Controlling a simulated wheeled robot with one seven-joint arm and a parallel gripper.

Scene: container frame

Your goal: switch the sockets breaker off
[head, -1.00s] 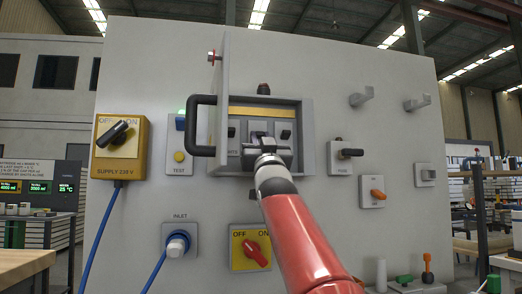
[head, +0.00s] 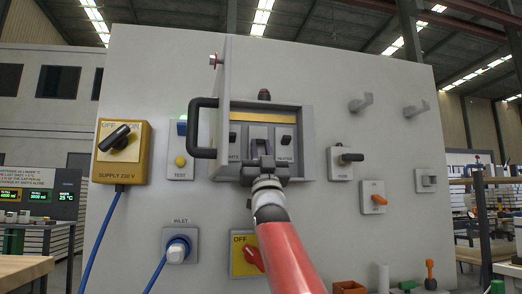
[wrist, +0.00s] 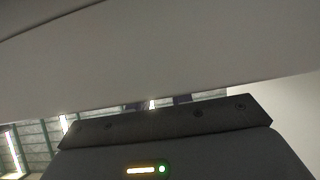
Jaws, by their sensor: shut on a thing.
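The breaker box (head: 308,158) on the grey panel stands open, with three breakers in a row. The left breaker (head: 234,143) has a label ending in "TS", and the right breaker (head: 285,143) is labelled HEATER. The middle breaker (head: 260,134) is taken as the sockets breaker; its label is hidden behind my gripper. My gripper (head: 263,162) is at the lower part of this breaker, shut on its lever. The lever's exact position is covered by the jaws. The wrist view shows only my dark gripper body below a large pale surface, with no breaker visible.
The box's door (head: 223,100) is swung out at the left, its black handle (head: 194,127) sticking out close to my gripper. Hooks (head: 360,102) project at the upper right.

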